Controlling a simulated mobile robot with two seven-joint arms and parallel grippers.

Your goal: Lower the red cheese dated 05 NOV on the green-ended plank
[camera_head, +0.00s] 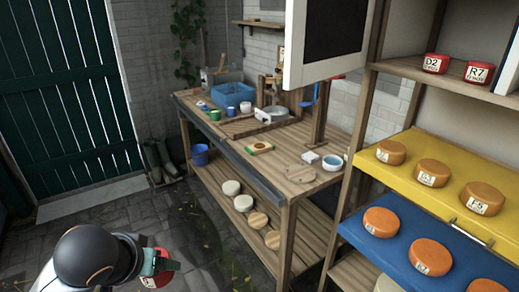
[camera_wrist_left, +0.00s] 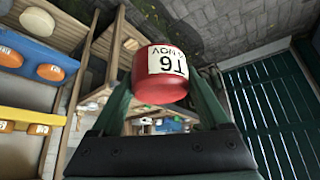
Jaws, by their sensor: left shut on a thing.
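My left gripper (camera_head: 160,266) is shut on a red cheese (camera_head: 155,281), held in the air at the bottom left of the head view. The left wrist view also shows the left gripper (camera_wrist_left: 163,100) with the red cheese (camera_wrist_left: 158,88) between its fingers. A white label with black writing faces the camera; it has a short code and a line with NOV, but I cannot read the day for certain. I cannot make out a green-ended plank in either view. My right gripper is not in view.
At the right, a shelf unit has a yellow board (camera_head: 412,186) and a blue board (camera_head: 375,240) bearing orange cheeses. Red cheeses (camera_head: 436,63) stand on a higher plank. A wooden workbench (camera_head: 300,180) holds small items; pale rounds (camera_head: 231,188) lie underneath. Paved floor is open at left.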

